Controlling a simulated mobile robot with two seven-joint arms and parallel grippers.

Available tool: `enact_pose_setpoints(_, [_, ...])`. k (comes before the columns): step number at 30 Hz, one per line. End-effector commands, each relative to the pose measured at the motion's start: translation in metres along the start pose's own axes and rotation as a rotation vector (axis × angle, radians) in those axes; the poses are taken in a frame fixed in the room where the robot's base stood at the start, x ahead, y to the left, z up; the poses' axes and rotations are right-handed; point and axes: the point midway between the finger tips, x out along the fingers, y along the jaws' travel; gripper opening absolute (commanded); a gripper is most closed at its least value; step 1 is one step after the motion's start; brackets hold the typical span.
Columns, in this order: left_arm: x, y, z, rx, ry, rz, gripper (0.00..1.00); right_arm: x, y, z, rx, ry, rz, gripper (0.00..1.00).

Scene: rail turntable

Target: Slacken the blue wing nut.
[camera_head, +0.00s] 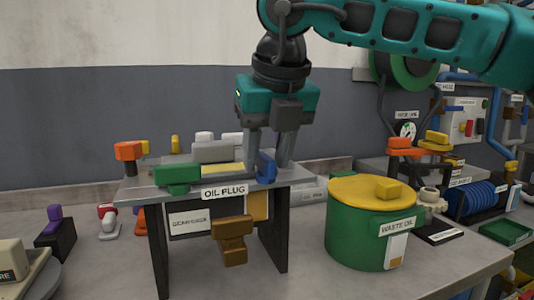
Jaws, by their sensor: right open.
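The blue wing nut (266,167) stands upright on the right part of a grey raised bench top (217,184), behind the "OIL PLUG" label. My right gripper (269,159) comes down from above, its two fingers pointing down on either side of the blue wing nut. The fingers are apart, and I cannot tell whether either one touches the nut. The nut's base is partly hidden. My left gripper is not in view.
Green (178,177) and orange (128,151) knobs sit on the same bench top. A brown plug (232,239) hangs below the label. A green waste oil drum (355,237) with a yellow lid stands close on the right. My right arm crosses the upper right.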

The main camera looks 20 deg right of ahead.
Motion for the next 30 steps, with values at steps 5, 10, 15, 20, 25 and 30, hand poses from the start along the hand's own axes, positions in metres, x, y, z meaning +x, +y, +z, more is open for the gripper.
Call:
enact_pose_setpoints(5, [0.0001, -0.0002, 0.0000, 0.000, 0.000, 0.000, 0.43, 0.0006, 0.0000, 0.0000, 0.000, 0.000, 0.000, 0.40])
enact_pose_setpoints(10, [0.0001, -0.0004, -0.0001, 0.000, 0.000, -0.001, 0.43, 0.0005, 0.0000, 0.0000, 0.000, 0.000, 0.000, 0.30])
enact_pose_setpoints(15, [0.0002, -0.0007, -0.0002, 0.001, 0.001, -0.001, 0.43, 0.0004, 0.0000, 0.0000, 0.000, 0.000, 0.000, 0.14])
enact_pose_setpoints(20, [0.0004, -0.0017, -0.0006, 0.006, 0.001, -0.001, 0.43, 0.0006, 0.0000, -0.0001, 0.000, 0.001, -0.001, 0.00])
enact_pose_setpoints(25, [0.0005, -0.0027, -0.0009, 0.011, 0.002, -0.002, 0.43, 0.0010, -0.0001, -0.0004, 0.000, 0.003, -0.001, 0.00])
enact_pose_setpoints(30, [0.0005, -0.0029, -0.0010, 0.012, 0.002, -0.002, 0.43, 0.0017, -0.0002, -0.0008, -0.010, 0.005, 0.004, 0.00])
